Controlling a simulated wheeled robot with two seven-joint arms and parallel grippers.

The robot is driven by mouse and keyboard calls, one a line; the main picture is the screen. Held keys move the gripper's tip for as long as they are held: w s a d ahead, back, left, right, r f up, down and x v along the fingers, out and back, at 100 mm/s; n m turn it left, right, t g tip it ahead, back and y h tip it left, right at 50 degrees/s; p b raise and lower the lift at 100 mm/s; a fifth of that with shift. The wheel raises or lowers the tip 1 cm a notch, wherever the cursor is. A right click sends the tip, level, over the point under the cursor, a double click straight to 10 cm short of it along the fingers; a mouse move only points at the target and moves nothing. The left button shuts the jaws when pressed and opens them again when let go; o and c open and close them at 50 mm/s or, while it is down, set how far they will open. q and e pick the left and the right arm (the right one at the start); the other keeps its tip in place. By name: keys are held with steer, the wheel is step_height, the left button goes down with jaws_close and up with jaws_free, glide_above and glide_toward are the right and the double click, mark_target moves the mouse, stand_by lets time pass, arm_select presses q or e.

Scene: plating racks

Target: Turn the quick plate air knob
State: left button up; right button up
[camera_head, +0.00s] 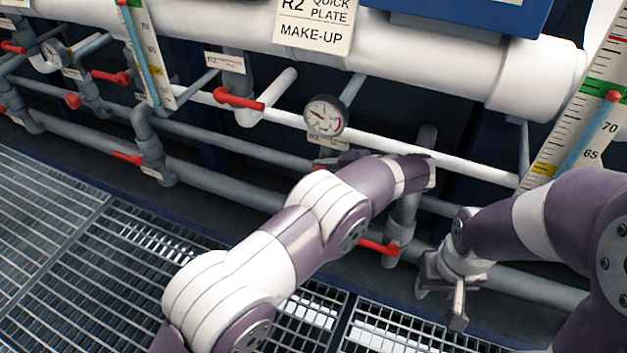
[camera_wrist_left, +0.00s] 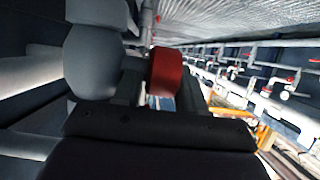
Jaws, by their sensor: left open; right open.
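Several red valve handles sit on the grey pipes. In the left wrist view a red knob (camera_wrist_left: 166,72) stands just ahead of my left gripper (camera_wrist_left: 160,95), which is open; I cannot tell whether they touch. In the head view my left gripper (camera_head: 338,160) shows only as a small dark part behind my arm, below the round gauge, with a bit of red beside it. My right gripper (camera_head: 446,290) is open and empty at the lower right, in front of the lower pipe. The small tags are unreadable, so I cannot tell which handle is the air knob.
A sign (camera_head: 315,22) reading R2 QUICK PLATE MAKE-UP hangs on the thick white pipe (camera_head: 420,55). A round gauge (camera_head: 324,116) is below it. Another red handle (camera_head: 238,99) is to its left, and one (camera_head: 378,247) is low behind my left arm. Floor grating (camera_head: 60,240) is open at left.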

arm_select(q)
steer(key=shift+x, duration=0.9)
steer(key=c, duration=0.7)
steer(key=shift+r, duration=0.2)
steer(key=y+p, duration=0.2)
steer(key=p, duration=0.1)
steer(key=shift+d+r+t, duration=0.1)
steer(key=shift+r+t, duration=0.05)
steer(key=shift+t, duration=0.15)
steer(key=shift+y, duration=0.4)
steer(key=shift+d+t+y, duration=0.1)
steer(key=shift+t+y, duration=0.3)
steer(key=shift+y, duration=0.3)
steer(key=shift+s+d+t+y+b, duration=0.1)
steer(key=shift+t+y+b, duration=0.35)
steer(key=shift+y, duration=0.75)
steer(key=shift+r, duration=0.1)
